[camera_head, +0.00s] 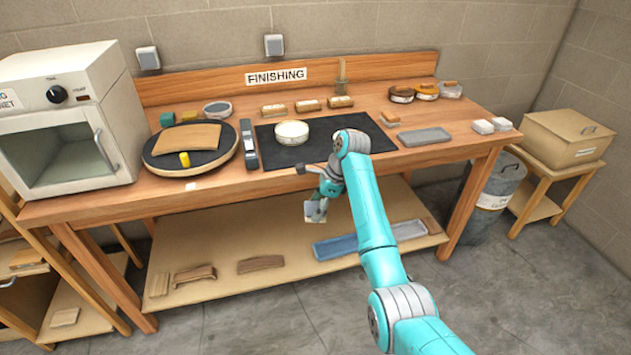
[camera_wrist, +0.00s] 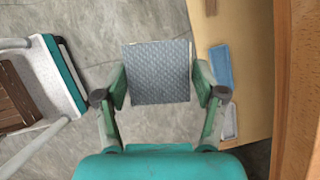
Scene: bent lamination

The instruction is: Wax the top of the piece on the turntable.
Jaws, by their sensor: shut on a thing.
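The piece is a bent, light-brown wooden panel (camera_head: 187,137). It lies on a round black turntable (camera_head: 219,159) at the left of the bench. A small yellow block (camera_head: 184,159) sits at the front of the turntable, by the panel's edge. My gripper (camera_head: 319,201) is in front of the bench, below the level of its top and well to the right of the turntable. In the wrist view my gripper (camera_wrist: 160,92) is shut on a square grey-blue textured pad (camera_wrist: 158,65). The pad hangs over the floor, apart from the bench.
A white oven (camera_head: 62,120) borders the turntable. The lower shelf (camera_head: 230,290) juts beneath.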

